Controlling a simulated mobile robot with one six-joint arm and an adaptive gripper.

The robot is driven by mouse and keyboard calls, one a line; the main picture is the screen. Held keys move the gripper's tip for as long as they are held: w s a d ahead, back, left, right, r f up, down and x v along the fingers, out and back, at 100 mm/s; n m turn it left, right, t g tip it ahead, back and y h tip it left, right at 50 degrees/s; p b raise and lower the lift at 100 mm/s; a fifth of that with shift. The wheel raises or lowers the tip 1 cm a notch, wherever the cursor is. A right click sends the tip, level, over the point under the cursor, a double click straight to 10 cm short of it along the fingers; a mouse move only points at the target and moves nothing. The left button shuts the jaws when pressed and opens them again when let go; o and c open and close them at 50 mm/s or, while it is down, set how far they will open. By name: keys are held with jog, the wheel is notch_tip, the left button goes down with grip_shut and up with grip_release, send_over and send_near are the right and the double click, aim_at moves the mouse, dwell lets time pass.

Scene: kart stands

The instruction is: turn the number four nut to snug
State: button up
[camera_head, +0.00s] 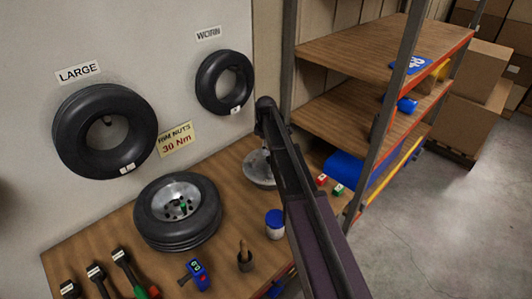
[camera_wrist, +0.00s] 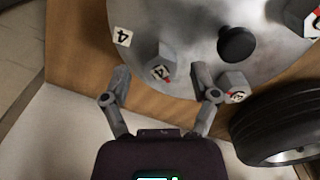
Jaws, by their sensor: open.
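In the wrist view a grey hex nut marked 4 (camera_wrist: 158,66) with a small red mark sits on a round grey metal disc (camera_wrist: 190,32). A white tag with a 4 (camera_wrist: 122,37) lies on the disc to its left. My gripper (camera_wrist: 161,80) is open, one finger on each side of the number four nut, with visible gaps to it. I cannot tell whether the fingertips are down at the nut's height. In the head view my arm partly hides the disc (camera_head: 258,172) and the gripper is not clear.
In the wrist view another nut (camera_wrist: 233,84) lies close to the right finger. A black knob (camera_wrist: 238,44) stands on the disc, and a tyre (camera_wrist: 285,130) is at right. The bench also holds a wheel (camera_head: 150,222), a blue-white jar (camera_head: 274,224) and several tools.

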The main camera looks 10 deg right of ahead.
jog(key=shift+f+b, duration=0.3)
jog(key=shift+f, duration=0.2)
grip_shut()
